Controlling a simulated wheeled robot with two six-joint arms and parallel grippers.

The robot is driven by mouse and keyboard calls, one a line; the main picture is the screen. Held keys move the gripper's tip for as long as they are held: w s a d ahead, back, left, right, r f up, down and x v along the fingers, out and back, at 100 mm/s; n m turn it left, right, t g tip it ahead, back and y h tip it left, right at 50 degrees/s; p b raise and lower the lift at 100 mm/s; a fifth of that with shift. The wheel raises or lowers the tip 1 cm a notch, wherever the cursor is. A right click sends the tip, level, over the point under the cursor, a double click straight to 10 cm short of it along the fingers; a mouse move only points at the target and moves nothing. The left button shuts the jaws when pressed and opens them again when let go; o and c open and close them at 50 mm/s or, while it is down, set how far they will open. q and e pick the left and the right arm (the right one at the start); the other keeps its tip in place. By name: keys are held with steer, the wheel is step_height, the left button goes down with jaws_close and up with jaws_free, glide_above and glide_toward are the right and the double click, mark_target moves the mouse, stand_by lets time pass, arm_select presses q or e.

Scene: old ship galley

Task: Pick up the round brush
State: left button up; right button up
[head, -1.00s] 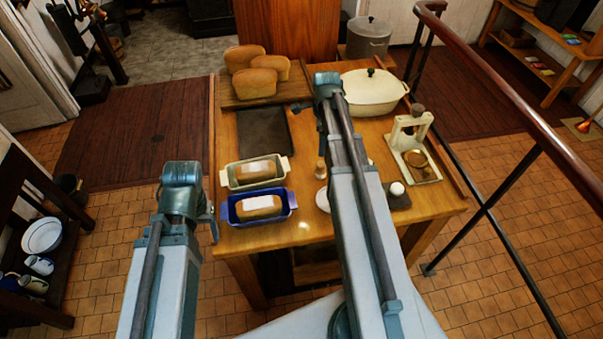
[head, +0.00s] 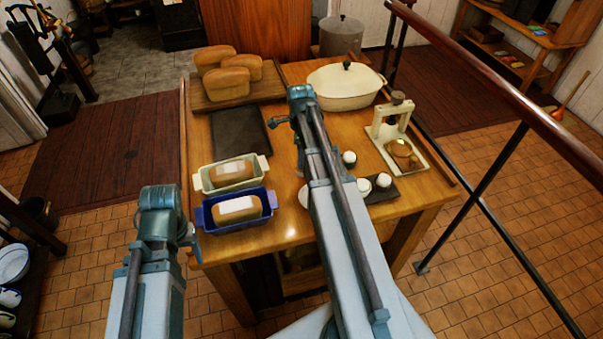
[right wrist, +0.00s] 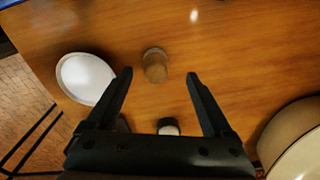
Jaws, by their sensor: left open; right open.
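A small round brown piece (right wrist: 155,65), apparently the round brush seen from above, stands on the wooden table in the right wrist view. My right gripper (right wrist: 160,75) is open above it, with the piece between its fingertip lines and no visible contact. In the head view my right arm hides most of this spot. My left gripper (head: 191,238) is open and empty by the table's near left edge.
A white dish (right wrist: 85,78) lies beside the brown piece. Small white round things (head: 384,180) sit on a dark slab. The blue loaf tin (head: 268,205), cream pot (head: 345,88) and cream press (head: 393,130) stand around. Bare wood (head: 270,240) shows along the front.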

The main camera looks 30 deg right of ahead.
steer(key=f+b, duration=0.5)
steer(key=shift+s+f, duration=0.15)
steer(key=shift+s, duration=0.15)
jaws_close()
stand_by(0.4)
steer(key=shift+r, duration=0.2)
